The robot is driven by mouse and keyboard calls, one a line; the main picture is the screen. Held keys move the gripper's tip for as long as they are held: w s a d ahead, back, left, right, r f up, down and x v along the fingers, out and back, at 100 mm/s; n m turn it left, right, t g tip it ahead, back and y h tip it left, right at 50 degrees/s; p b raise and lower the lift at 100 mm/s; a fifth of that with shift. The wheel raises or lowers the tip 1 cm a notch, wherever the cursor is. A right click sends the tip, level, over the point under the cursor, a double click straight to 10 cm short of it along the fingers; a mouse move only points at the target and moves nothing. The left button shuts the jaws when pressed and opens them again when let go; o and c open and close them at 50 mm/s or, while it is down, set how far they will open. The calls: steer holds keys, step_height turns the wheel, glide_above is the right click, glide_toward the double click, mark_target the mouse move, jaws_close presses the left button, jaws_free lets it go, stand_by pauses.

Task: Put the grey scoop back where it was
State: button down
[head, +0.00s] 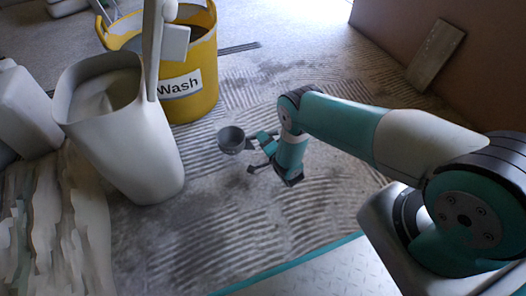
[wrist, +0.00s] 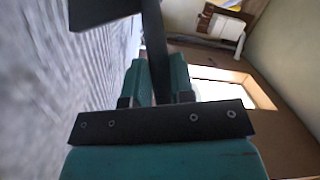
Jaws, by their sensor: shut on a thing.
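The grey scoop (head: 231,140) shows in the head view as a small round bowl with its opening facing up, held above the ridged floor. My gripper (head: 259,150) is just right of the bowl and shut on the scoop's handle. In the wrist view my gripper (wrist: 160,80) has its teal fingers on either side of a dark handle. The handle leads up to a dark part of the scoop (wrist: 102,10), cut off by the top edge. The inside of the bowl is too small to make out.
A tall white bin (head: 130,145) with a white upright post stands left of the scoop. A yellow tub (head: 199,85) labelled "Wash" is behind it. A flat board (head: 436,55) is at the back right. The grey floor around my gripper is clear.

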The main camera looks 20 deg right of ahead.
steer(key=shift+f+b, duration=1.6)
steer(key=shift+f, duration=0.85)
steer(key=c, duration=1)
jaws_free()
steer(key=shift+r, duration=0.1)
steer(key=shift+r+p, duration=0.3)
steer(key=shift+p, duration=0.15)
steer(key=s+p, duration=0.1)
steer(key=s, duration=0.3)
steer(key=s+d+p, duration=0.1)
steer(key=s+p, duration=0.1)
steer(key=s, duration=0.2)
steer(key=s+d+p, duration=0.1)
steer(key=s+p, duration=0.1)
steer(key=s, duration=0.1)
steer(key=shift+s+f, duration=0.15)
steer(key=shift+s, duration=0.25)
